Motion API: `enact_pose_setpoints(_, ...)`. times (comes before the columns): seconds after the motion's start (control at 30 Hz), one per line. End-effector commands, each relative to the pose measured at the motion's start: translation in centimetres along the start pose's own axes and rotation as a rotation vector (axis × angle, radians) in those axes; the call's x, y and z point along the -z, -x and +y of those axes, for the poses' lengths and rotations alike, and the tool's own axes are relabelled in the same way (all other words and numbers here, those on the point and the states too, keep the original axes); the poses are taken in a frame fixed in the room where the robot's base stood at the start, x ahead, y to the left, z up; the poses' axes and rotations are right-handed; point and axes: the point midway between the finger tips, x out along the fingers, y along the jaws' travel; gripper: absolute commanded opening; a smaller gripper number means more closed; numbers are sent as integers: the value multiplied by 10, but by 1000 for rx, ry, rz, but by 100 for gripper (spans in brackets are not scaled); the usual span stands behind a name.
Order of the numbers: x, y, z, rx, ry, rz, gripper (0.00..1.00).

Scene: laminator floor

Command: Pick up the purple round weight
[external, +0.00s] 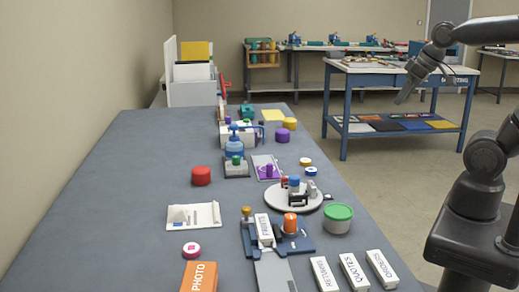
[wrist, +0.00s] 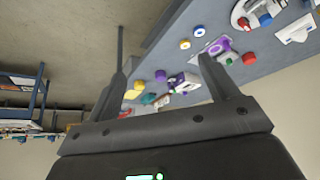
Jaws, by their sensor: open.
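The purple round weight (external: 282,135) is a short purple cylinder standing on the grey table, near its right edge and toward the far end. A yellow round weight (external: 290,124) stands just behind it. In the wrist view the purple weight (wrist: 160,76) shows between my two fingers but well beyond them, next to the yellow weight (wrist: 139,84). My gripper (external: 403,95) is open and empty, raised to the right of the table, well apart from the purple weight. Nothing hides the weight.
A red round weight (external: 201,176) is to the left. A round white tray (external: 272,200) holds small items. The left of the table is clear. A blue bench (external: 344,125) stands behind my gripper.

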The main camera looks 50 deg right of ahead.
Motion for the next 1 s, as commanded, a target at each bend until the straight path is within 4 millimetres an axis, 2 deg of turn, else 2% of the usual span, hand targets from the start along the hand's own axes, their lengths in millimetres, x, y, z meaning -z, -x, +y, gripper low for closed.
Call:
enact_pose_setpoints(0.27,86,-26,6,-11,48,-25,79)
enact_pose_setpoints(0.47,146,-60,13,-8,84,-40,79)
enact_pose_setpoints(0.77,224,-133,30,13,128,-58,79)
enact_pose_setpoints(1.0,273,-209,49,41,151,-67,79)
